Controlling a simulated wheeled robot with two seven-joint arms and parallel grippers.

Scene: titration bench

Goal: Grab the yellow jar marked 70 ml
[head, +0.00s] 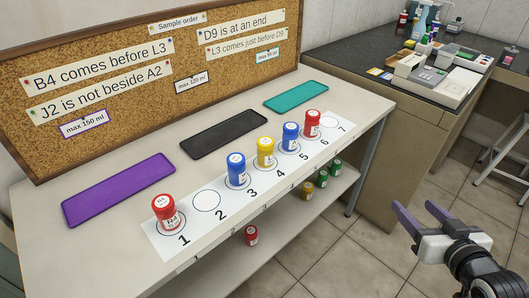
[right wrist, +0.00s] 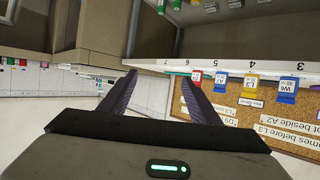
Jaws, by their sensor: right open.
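In the head view, a yellow jar (head: 265,152) stands upright at place 4 of a numbered white strip (head: 193,232) on the bench. It also shows in the right wrist view (right wrist: 251,86), which is upside down. A second yellow jar (head: 307,190) stands on the lower shelf. The volume marks on both are too small to read. My right gripper (head: 415,206) is open and empty, above the floor to the right of the bench, well apart from every jar. Its two fingers also show in the wrist view (right wrist: 161,80). My left gripper is not in view.
Red jars stand at places 1 (head: 165,212) and 6 (head: 312,124), blue jars at 3 (head: 237,169) and 5 (head: 290,137). Places 2 and 7 are empty. Purple (head: 120,190), black (head: 223,133) and teal (head: 296,95) trays lie empty. A dark counter (head: 370,50) stands behind.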

